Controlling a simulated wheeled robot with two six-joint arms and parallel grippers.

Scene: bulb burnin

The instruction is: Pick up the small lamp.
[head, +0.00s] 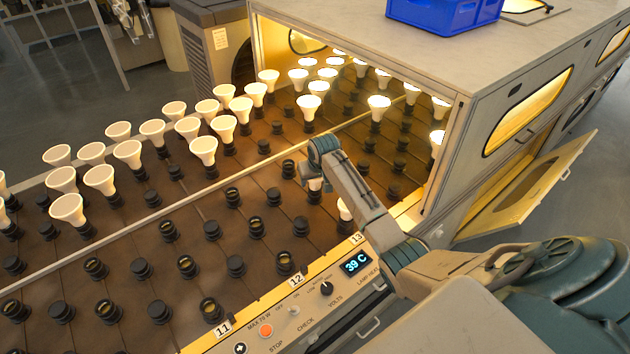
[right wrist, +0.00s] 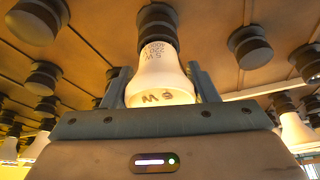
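A lamp with a white, flared body (right wrist: 160,72) stands with its neck in a dark socket in the right wrist view, with printed markings on its side and face. In the head view only a bit of this lamp (head: 315,184) shows below my right gripper (head: 312,172). In the right wrist view the two fingers of my right gripper (right wrist: 158,85) stand on either side of the lamp, with what look like narrow gaps. The wide face of the lamp hides part of the fingers. My left gripper is not in view.
Another lamp (head: 345,208) stands just beside my right arm, partly hidden. Several lit lamps (head: 203,148) and empty sockets (head: 236,265) fill the bed. The oven housing (head: 455,150) rises at right, a blue crate (head: 440,14) on top. A control panel (head: 300,310) runs along the front.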

